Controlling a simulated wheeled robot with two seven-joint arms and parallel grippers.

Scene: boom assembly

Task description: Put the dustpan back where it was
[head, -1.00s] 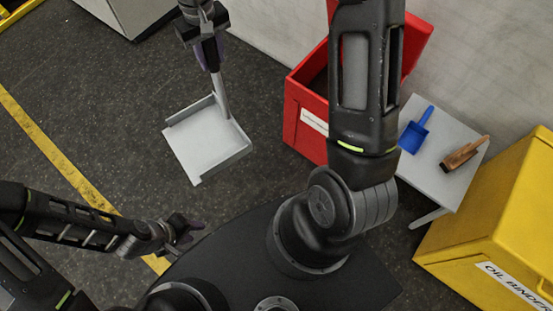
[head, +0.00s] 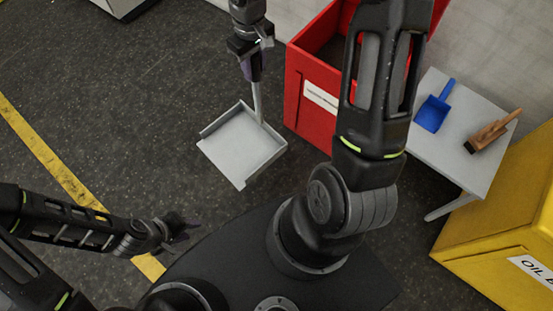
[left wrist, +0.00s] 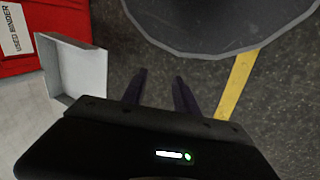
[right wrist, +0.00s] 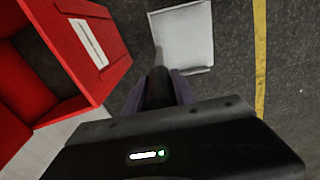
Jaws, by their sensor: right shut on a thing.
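The light grey dustpan (head: 243,148) has a square pan and an upright handle. My right gripper (head: 254,74) is shut on the upper handle, with the pan below it, in front of the red box. I cannot tell whether the pan touches the floor. In the right wrist view the handle runs between the fingers (right wrist: 158,88) toward the pan (right wrist: 183,38). The pan also shows at the left of the left wrist view (left wrist: 75,68). My left gripper (head: 182,228) is open and empty, low over the floor, away from the dustpan.
A red bin (head: 305,118) stands just behind the dustpan. A grey side table (head: 455,160) holds a blue hand scoop (head: 434,107) and a wooden brush (head: 492,132). A yellow bin (head: 490,238) stands at right. The floor left of the dustpan is clear, with a yellow line (head: 45,157).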

